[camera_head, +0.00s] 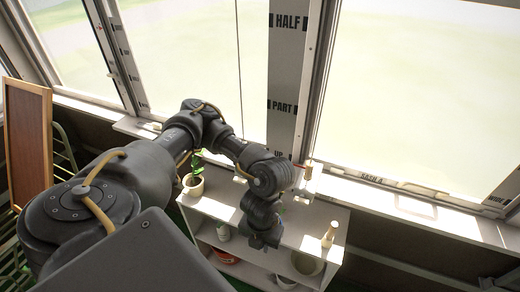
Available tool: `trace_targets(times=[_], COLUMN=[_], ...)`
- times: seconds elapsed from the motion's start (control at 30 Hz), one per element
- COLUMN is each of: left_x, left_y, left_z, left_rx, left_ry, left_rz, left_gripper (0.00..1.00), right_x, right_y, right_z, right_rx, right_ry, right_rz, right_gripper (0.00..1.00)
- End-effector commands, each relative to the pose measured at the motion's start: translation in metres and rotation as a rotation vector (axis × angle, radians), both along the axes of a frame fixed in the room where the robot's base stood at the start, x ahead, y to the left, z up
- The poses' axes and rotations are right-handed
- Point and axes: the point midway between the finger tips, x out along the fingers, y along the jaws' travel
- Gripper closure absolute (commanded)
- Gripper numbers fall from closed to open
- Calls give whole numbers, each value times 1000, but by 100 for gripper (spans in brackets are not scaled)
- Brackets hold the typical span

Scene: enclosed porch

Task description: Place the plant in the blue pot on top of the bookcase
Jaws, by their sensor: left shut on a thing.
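The white bookcase (212,209) stands below the windows, its top facing up at me. My left arm reaches across from the left, and its gripper (262,240) is over the bookcase. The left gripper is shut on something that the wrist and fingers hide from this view. A small bit of green (282,208) shows just right of the wrist; I cannot tell what it belongs to. I cannot make out a blue pot. A different plant, in a cream pot (193,186), stands at the left of the bookcase top. My right gripper is not in view.
A beige bottle-shaped thing (328,236) stands on the right of the top. A similar one (308,171) is near the window. Below are a can (223,231), a red bowl (225,257) and a pale pot (307,262). A wood-framed board (28,140) stands left.

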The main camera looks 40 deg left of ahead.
Motion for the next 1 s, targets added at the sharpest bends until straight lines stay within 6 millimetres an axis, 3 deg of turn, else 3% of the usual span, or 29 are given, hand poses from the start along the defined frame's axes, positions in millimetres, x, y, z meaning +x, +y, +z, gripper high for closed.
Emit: trace_targets(times=[0.13, 0.27, 0.7, 0.9, 1.0], left_x=[4, 12, 57, 71, 75], left_y=[-2, -6, -26, -32, -34], left_z=[1, 2, 14, 19, 20], left_rx=[-1, 2, 5, 1, 0], left_ry=[-1, -1, 0, -2, -1], left_rz=[88, 336, 1681, 2101, 2220], left_gripper=[100, 100, 100, 100, 100], right_x=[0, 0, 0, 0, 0], right_y=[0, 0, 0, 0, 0], right_z=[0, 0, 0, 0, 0], right_rx=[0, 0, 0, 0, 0], right_ry=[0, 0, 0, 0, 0], right_rz=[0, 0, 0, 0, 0], right_gripper=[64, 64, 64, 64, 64])
